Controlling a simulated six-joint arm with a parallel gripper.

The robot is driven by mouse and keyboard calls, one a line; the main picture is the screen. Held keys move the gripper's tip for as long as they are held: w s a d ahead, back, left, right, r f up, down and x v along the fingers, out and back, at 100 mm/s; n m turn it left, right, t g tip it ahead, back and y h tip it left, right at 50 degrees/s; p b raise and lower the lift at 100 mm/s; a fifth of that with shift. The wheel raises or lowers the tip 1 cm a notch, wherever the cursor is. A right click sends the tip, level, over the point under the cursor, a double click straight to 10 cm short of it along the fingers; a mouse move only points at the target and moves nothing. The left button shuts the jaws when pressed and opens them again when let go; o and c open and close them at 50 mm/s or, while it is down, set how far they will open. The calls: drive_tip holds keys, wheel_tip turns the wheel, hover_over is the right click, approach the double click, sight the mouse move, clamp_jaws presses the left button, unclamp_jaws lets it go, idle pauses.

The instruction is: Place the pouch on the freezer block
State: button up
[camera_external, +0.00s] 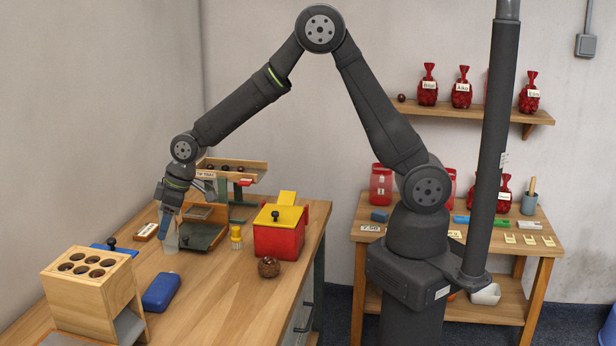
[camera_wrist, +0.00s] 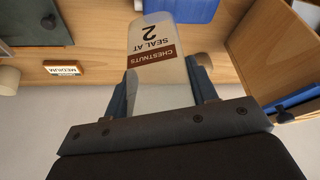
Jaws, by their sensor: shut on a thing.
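A clear pouch with a brown and white label, reading "CHESTNUTS SEAL AT 2", is between my gripper's fingers in the wrist view (camera_wrist: 152,45). My gripper (camera_wrist: 160,92) is shut on it. In the external view my gripper (camera_external: 168,222) points down over the left bench, with the pale pouch (camera_external: 170,245) below its fingertips. Whether the pouch touches the bench is unclear. The blue freezer block (camera_external: 160,292) lies flat on the bench, nearer the camera than the pouch and apart from it. A blue surface at the wrist view's top edge (camera_wrist: 187,8) seems to be this block.
A wooden holder with round holes (camera_external: 88,284) stands left of the block. A black-knobbed blue item (camera_external: 101,247) is behind it. Bench right of the block is clear.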

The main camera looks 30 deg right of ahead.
drive_tip(key=shift+s+a+f, duration=0.45)
drive_tip(key=shift+a+f, duration=0.35)
drive_tip(key=shift+f, duration=0.4)
drive_tip(key=shift+s+a+f, duration=0.4)
drive_tip(key=shift+a+f, duration=0.4)
drive_tip(key=shift+f, duration=0.45)
drive_tip(key=shift+s+a+f, duration=0.45)
drive_tip(key=shift+a+f, duration=0.35)
drive_tip(key=shift+f, duration=0.4)
drive_tip(key=shift+f, duration=0.15)
drive_tip(key=o, duration=1)
drive_tip(key=shift+c, duration=0.2)
drive_tip(key=v, duration=1.2)
drive_tip(key=shift+s, duration=0.1)
